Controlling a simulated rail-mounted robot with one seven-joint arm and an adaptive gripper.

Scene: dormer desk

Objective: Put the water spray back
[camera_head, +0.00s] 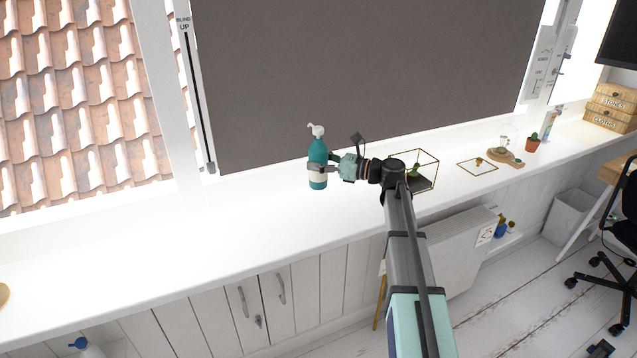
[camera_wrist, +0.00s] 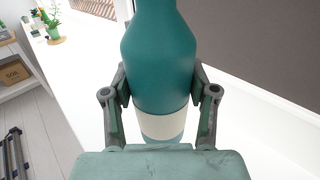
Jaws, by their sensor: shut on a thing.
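A teal bottle (camera_head: 317,165) with a white spray or pump head and a pale label is upright over the white ledge, in front of the grey blind. My gripper (camera_head: 317,168) is shut around it from the right side. In the wrist view the bottle (camera_wrist: 160,55) fills the middle, with one finger on each side; its top is cut off by the frame. I cannot tell whether its base touches the ledge.
A glass case with gold edges (camera_head: 425,157) stands right of my gripper. Beyond it are a gold-framed tray (camera_head: 478,167), a wooden board (camera_head: 507,158) and a potted cactus (camera_head: 532,142). A blue-topped bottle (camera_head: 90,348) is below the ledge at lower left.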

